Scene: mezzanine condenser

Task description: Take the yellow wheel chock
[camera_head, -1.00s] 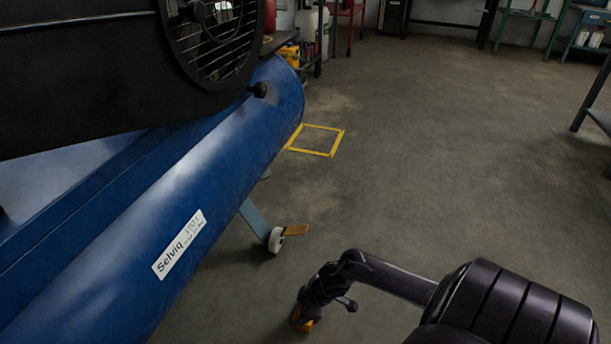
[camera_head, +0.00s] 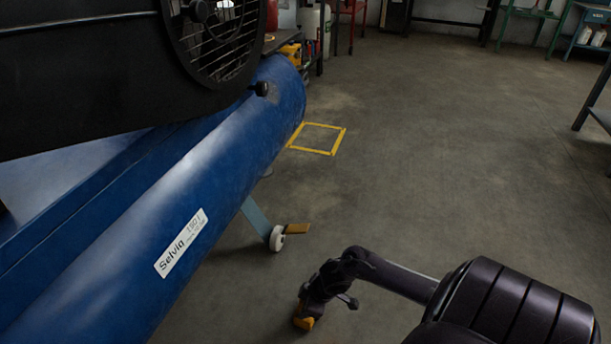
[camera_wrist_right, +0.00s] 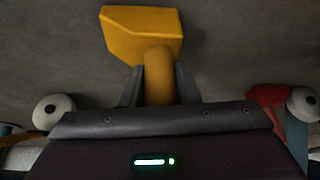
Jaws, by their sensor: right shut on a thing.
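The yellow wheel chock (camera_wrist_right: 143,32) is in the right wrist view, a wedge-like block with a rounded post. My right gripper (camera_wrist_right: 158,78) is shut on that post, with a dark finger on each side. In the head view the chock (camera_head: 303,322) shows as a small yellow patch under my right gripper (camera_head: 308,305), low over the floor. Whether it touches the floor is unclear. My left gripper is not in view.
A big blue tank (camera_head: 130,250) fills the left, with a black fan guard (camera_head: 215,40) above. Its white wheel (camera_head: 277,238) has an orange-yellow piece (camera_head: 297,229) beside it. A yellow floor square (camera_head: 318,152) lies beyond. The floor (camera_head: 450,170) to the right is clear.

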